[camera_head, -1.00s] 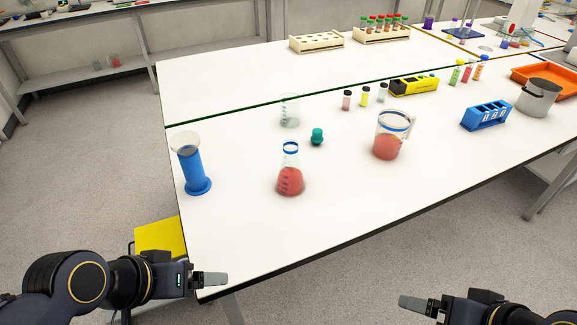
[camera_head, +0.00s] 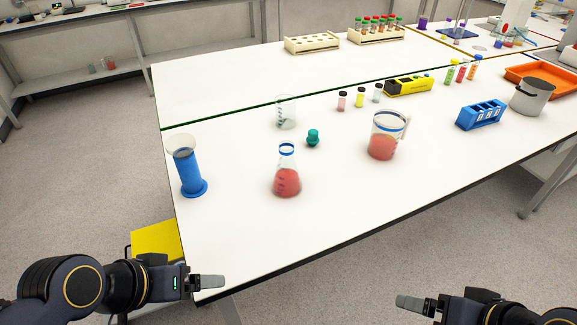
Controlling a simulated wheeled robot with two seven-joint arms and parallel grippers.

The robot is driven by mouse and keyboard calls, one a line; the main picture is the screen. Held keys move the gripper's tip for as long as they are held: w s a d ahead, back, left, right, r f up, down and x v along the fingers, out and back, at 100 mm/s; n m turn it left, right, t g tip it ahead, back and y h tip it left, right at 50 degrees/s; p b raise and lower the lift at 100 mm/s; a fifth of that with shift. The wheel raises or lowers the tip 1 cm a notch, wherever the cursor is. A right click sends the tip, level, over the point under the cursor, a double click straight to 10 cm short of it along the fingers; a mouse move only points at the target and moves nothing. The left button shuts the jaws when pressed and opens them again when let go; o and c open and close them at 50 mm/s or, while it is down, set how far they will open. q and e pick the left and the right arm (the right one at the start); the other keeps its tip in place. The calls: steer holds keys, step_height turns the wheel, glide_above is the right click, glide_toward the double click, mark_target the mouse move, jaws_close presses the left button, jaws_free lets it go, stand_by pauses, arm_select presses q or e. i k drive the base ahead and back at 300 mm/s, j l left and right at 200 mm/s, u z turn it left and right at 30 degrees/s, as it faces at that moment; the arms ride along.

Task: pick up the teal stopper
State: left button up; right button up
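The teal stopper (camera_head: 313,138) stands on the white table, behind and to the right of a conical flask (camera_head: 286,178) of red liquid. An empty glass beaker (camera_head: 286,112) is behind it to the left, and a beaker of red liquid (camera_head: 384,142) is to its right. My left gripper (camera_head: 208,283) is at the table's near left corner, well short of the stopper. My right gripper (camera_head: 415,304) is in front of the table's near edge, over the floor. I see both grippers side-on, so their finger gaps do not show. Neither holds anything visible.
A blue cylinder (camera_head: 187,173) stands near the table's left edge. Small vials (camera_head: 360,97), a yellow rack (camera_head: 408,86), a blue rack (camera_head: 480,115) and a grey pot (camera_head: 531,97) stand farther right. The table's near middle (camera_head: 300,235) is clear.

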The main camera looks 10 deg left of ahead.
mark_target(313, 138)
steer(key=i+l, duration=0.1)
steer(key=l, duration=0.15)
steer(key=i+l, duration=0.15)
steer(key=i+l+u, duration=0.15)
steer(key=l+u, duration=0.2)
steer(key=i+l+u, duration=0.1)
steer(key=l+u, duration=0.75)
steer(key=u, duration=0.9)
